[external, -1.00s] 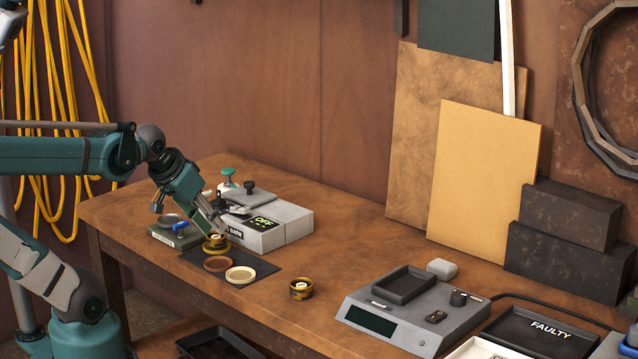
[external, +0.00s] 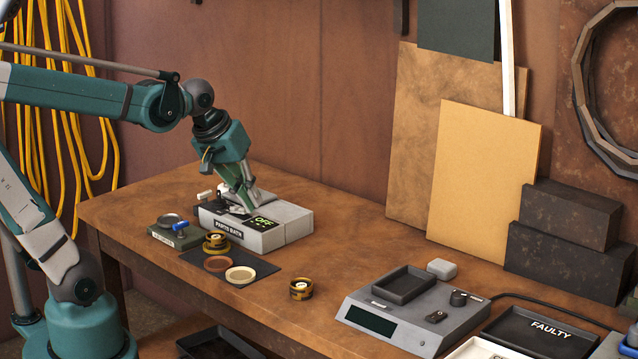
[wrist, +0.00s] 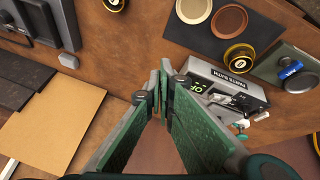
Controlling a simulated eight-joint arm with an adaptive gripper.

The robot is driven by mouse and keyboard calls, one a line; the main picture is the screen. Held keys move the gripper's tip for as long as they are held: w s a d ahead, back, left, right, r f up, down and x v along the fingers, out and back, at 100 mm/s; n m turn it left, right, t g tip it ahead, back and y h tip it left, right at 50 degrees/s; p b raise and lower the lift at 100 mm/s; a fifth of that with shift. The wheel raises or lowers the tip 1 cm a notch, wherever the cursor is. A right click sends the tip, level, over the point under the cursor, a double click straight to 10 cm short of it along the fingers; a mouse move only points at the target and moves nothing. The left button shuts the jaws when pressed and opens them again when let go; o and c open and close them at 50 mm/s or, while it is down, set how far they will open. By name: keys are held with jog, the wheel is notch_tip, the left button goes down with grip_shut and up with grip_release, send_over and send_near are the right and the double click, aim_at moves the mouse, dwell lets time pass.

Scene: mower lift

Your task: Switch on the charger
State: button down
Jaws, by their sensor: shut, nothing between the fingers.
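No unit in view is legibly marked as a charger. A pale grey box labelled PARTS BATH (external: 293,221) stands on the bench, with a dark display (external: 264,222) reading OFF in green. The box also shows in the wrist view (wrist: 243,96), where my fingers partly cover its display. A grey unit (external: 447,318) with a blank dark screen, a black knob (external: 458,298) and a tray on top sits at the right. My gripper (external: 249,209) is shut and empty, pointing down over the parts bath beside the display. I cannot tell whether it touches.
A dark mat (external: 262,268) holds a brown disc (external: 218,264), a cream disc (external: 240,275) and a yellow-black round part (external: 216,243). Another such part (external: 301,289) lies nearby. A FAULTY tray (external: 540,330) is far right.

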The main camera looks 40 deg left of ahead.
jog(key=w+d+r+n+g+p, duration=0.1)
jog(key=w+d+r+n+p, duration=0.15)
jog(key=d, duration=0.35)
jog(key=w+d+r+n+g+p, duration=0.1)
jog(key=w+d+r+n+p, duration=0.15)
jog(key=w+d, duration=0.2)
jog(key=n+g+y+p, duration=0.1)
jog(key=n+g+p, duration=0.4)
jog(key=n+p, duration=0.65)
send_over(431, 318)
jog(key=w+p, duration=0.2)
jog(key=p, duration=0.1)
notch_tip(431, 318, down, 3)
jog(key=m, duration=0.2)
jog(key=shift+f, duration=0.15)
jog(key=shift+f, duration=0.1)
jog(key=f, duration=0.4)
jog(key=s+f, duration=0.1)
jog(key=f, duration=0.8)
jog(key=shift+s+f, duration=0.3)
jog(key=shift+f, duration=0.05)
